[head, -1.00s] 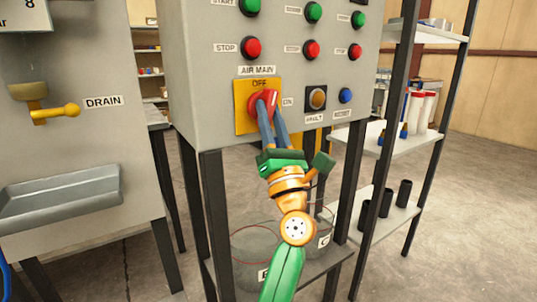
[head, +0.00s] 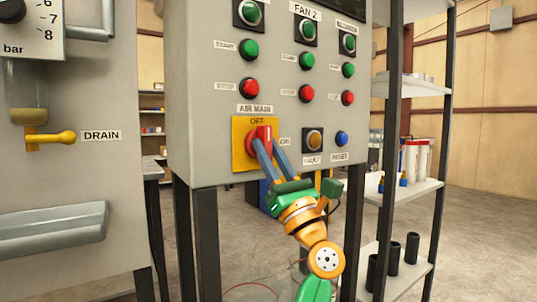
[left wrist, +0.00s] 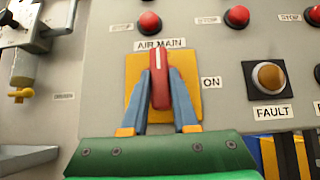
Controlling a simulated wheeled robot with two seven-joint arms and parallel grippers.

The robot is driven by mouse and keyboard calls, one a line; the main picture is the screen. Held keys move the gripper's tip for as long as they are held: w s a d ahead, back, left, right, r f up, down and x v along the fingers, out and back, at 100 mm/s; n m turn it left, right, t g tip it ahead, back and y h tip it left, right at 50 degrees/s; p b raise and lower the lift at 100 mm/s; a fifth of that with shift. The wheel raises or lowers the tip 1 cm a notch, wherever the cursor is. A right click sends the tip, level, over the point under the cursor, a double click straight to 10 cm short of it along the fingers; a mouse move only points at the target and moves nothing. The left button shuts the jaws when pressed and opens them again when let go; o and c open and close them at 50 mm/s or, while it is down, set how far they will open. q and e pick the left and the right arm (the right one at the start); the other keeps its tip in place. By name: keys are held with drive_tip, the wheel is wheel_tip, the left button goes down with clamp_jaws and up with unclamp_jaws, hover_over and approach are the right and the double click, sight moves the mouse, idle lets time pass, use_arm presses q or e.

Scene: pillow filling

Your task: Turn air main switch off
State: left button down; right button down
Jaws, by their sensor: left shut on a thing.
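The air main switch is a red handle (head: 264,137) on a yellow plate (head: 241,152), under the "AIR MAIN" label on the grey panel. "OFF" is printed at the plate's top and "ON" is to its right. The handle stands nearly upright, its white mark at the upper end, towards "OFF". My left gripper (head: 268,155) is shut on the handle, with its blue fingers on either side. The left wrist view shows the handle (left wrist: 160,82) between the fingers (left wrist: 160,100); "OFF" cannot be read there. My right gripper is not in view.
The orange fault button (head: 314,140) and blue reset button (head: 341,139) are close right of the switch. Red stop buttons (head: 250,87) are above. A yellow drain valve (head: 50,138) and grey trough (head: 50,230) are at left. A shelf rack (head: 415,190) stands at right.

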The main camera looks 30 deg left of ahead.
use_arm(q)
drive_tip(key=c, duration=0.7)
unclamp_jaws()
drive_tip(key=shift+f, duration=0.1)
drive_tip(key=v, duration=0.7)
drive_tip(key=shift+b, duration=0.4)
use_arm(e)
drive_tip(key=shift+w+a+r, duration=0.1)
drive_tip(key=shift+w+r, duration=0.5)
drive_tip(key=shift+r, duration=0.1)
